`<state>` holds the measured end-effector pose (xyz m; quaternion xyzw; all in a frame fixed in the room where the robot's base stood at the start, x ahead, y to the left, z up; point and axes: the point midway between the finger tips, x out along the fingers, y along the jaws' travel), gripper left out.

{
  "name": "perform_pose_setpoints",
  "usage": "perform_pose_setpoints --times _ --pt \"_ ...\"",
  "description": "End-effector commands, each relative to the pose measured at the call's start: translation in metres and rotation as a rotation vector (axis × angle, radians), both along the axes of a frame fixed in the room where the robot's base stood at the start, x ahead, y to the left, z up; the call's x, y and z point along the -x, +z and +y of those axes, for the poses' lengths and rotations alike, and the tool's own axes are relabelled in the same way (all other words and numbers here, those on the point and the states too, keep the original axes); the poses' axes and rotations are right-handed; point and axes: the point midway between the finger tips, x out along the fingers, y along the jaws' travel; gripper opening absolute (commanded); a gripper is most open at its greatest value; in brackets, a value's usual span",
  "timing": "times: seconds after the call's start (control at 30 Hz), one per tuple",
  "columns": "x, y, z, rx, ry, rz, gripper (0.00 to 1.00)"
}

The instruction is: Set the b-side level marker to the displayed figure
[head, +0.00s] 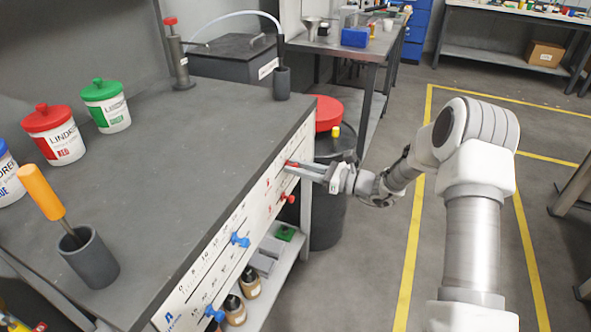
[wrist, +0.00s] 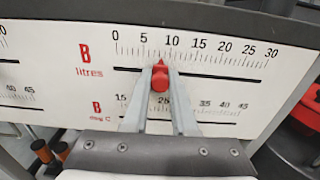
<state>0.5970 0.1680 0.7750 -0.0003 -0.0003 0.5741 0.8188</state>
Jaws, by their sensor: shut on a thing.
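The B litres scale (wrist: 215,60) is on a white panel along the bench front, numbered 0 to 30. Its red marker (wrist: 160,80) sits on the slot with its pointer between 5 and 10, at roughly 8. My gripper (wrist: 160,70) is shut on this marker, one finger on each side. In the head view, my gripper (head: 300,166) reaches the far end of the panel from the right. The B deg C scale (wrist: 222,108) is below, partly hidden by my fingers. Its red marker (head: 290,198) shows in the head view. I cannot make out a displayed figure.
Blue markers (head: 240,240) belong to the A scales on the nearer panel. The bench top (head: 190,150) holds labelled tubs and a grey cup (head: 88,258). A dark drum with a red lid (head: 327,112) stands just beyond the bench. The floor right of the bench is open.

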Motion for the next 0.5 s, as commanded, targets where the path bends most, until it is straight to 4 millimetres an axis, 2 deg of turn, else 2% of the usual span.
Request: perform_pose_setpoints --times 0.3,0.33,0.47,0.5 --pt "-0.002 -0.0012 -0.0017 0.001 -0.002 0.003 0.0" --pt "-0.002 -0.0012 -0.0017 0.001 -0.002 0.003 0.31" --pt "-0.0019 -0.001 -0.0014 0.0 -0.002 0.002 0.54" --pt "-0.002 -0.0009 -0.0013 0.0 -0.001 0.002 0.57"
